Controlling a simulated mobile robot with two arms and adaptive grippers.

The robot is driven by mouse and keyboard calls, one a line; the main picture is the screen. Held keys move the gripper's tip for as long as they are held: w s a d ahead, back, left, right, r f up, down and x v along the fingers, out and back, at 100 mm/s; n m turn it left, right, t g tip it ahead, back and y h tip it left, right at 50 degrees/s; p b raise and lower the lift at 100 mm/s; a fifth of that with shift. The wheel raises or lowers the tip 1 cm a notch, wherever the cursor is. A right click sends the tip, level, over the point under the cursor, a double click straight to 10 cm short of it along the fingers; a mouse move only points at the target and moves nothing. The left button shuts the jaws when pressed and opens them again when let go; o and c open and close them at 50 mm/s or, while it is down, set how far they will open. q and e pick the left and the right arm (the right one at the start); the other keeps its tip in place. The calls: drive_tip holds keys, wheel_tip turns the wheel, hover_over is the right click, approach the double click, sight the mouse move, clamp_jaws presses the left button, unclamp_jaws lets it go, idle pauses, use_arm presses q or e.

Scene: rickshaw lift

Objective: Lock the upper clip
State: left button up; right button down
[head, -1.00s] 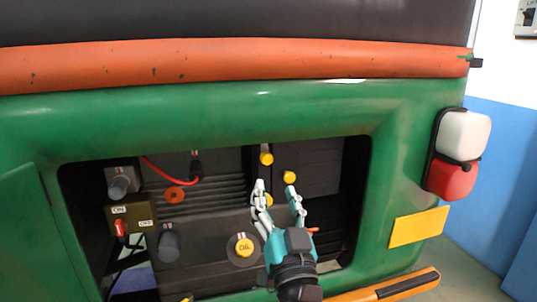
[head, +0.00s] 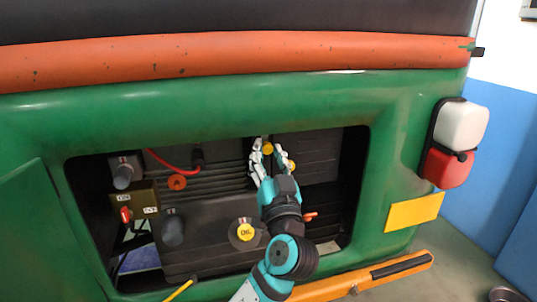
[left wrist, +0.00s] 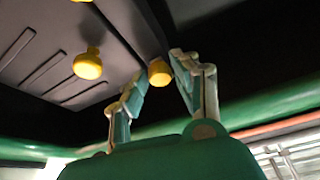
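The upper clip shows as a yellow knob (head: 267,149) at the top of the dark engine compartment, beside a vertical edge. My left gripper (head: 266,145) reaches up to it with its fingers apart, one on each side of the knob. In the left wrist view the yellow knob (left wrist: 160,73) lies between the two fingertips (left wrist: 158,67), seemingly a little beyond them; contact cannot be told. A second yellow knob (head: 291,166) sits just right of the fingers and also shows at the left in the wrist view (left wrist: 88,65). My right gripper is not in view.
The green body frame (head: 220,122) surrounds the opening. Inside are a yellow oil cap (head: 245,231), an orange-red lever (head: 311,216), a red switch (head: 125,214) and a red cable (head: 172,163).

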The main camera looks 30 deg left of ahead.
use_arm(q)
clamp_jaws()
drive_tip(key=shift+m, duration=0.5)
drive_tip(key=m+p, duration=0.1)
drive_tip(key=m+h+p, duration=0.1)
drive_tip(key=m+t+h, duration=0.1)
drive_tip(key=shift+r+m+p, duration=0.25)
drive_tip(key=shift+m+p, duration=0.05)
drive_tip(key=shift+p, duration=0.1)
drive_tip(key=m+h+p, duration=0.1)
drive_tip(key=m+p, duration=0.3)
drive_tip(key=p, duration=0.1)
drive_tip(key=m+h+p, duration=0.2)
drive_tip(key=m+p, duration=0.2)
drive_tip(key=p, duration=0.1)
drive_tip(key=m+h+p, duration=0.2)
drive_tip(key=m+p, duration=0.3)
drive_tip(key=shift+s+a+r, duration=0.15)
drive_tip(key=shift+s+r, duration=0.05)
drive_tip(key=shift+r, duration=0.15)
drive_tip(key=shift+f+m+g+h+p, duration=0.1)
drive_tip(key=shift+m+g+h+p, duration=0.25)
drive_tip(key=shift+m+p, duration=0.35)
drive_tip(key=shift+f+m+g, duration=0.1)
drive_tip(key=shift+m+g, duration=0.25)
drive_tip(key=shift+m, duration=0.65)
